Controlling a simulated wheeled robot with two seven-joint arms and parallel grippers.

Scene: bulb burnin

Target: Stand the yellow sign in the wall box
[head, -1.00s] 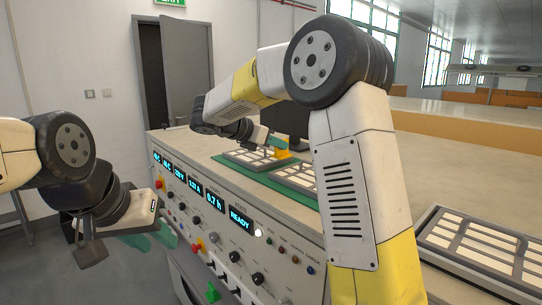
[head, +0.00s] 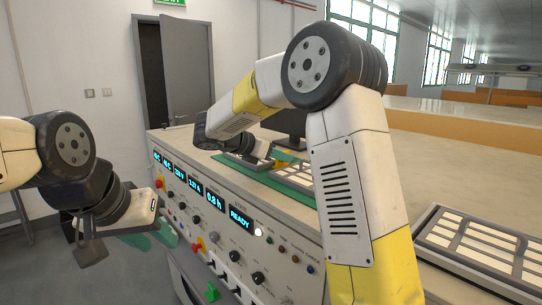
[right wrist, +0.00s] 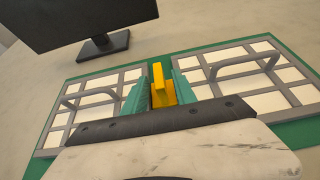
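The yellow sign (right wrist: 159,85) stands upright on the green mat between two gridded trays in the right wrist view. In the head view only a scrap of yellow shows by my right gripper (head: 286,157). The green fingers of my right gripper (right wrist: 161,90) are on either side of the sign, very close to it. I cannot tell whether they press on it. My left gripper (head: 150,238) hangs in front of the console at the left, empty, its green fingers apart. I cannot make out a wall box in these views.
The gridded trays, left (right wrist: 95,100) and right (right wrist: 250,70), have raised handles beside the fingers. A black monitor (right wrist: 85,20) stands behind. The console (head: 240,225) has knobs and displays along its front. Another gridded tray (head: 480,245) lies at the right. Bare bench top lies behind.

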